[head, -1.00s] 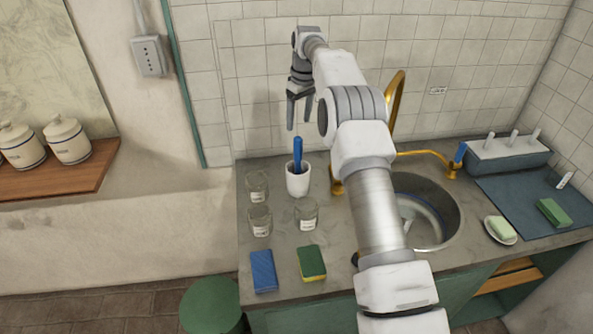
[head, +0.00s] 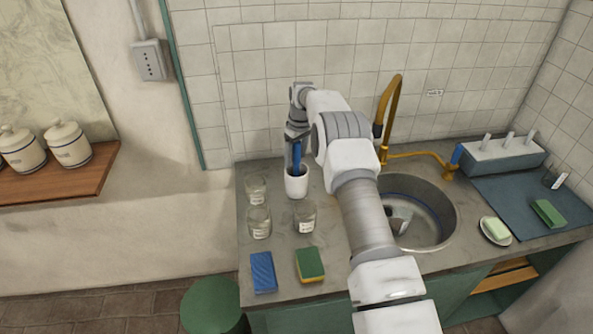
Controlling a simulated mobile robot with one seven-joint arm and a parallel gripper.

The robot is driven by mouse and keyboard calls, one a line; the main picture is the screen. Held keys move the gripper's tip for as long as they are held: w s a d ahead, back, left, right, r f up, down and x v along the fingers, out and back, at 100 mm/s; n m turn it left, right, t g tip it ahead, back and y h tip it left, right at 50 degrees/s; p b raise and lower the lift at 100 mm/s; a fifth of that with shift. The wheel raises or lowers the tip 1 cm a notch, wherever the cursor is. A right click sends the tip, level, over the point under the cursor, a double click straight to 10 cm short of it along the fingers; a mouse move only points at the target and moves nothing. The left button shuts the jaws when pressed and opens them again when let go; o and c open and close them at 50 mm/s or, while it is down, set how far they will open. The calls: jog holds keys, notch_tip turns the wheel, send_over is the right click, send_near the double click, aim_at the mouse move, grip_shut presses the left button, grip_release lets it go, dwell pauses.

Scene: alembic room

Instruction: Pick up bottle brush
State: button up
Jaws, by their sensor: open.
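The bottle brush shows as a blue handle (head: 296,157) standing upright in a white cup (head: 297,187) on the counter; its lower end is hidden inside the cup. My gripper (head: 297,163) points down just above the cup, with its open fingers at the handle. The handle appears between the fingers, but from this view I cannot tell whether either finger touches it.
Several glass jars (head: 259,222) stand close to the cup. A blue sponge (head: 263,272) and a green-yellow sponge (head: 309,264) lie at the front edge. The sink (head: 447,222) with its brass faucet (head: 386,100) is to the right. The tiled wall is close behind.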

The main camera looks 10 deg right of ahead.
grip_shut()
dwell(0.3)
jog(key=shift+r, duration=0.15)
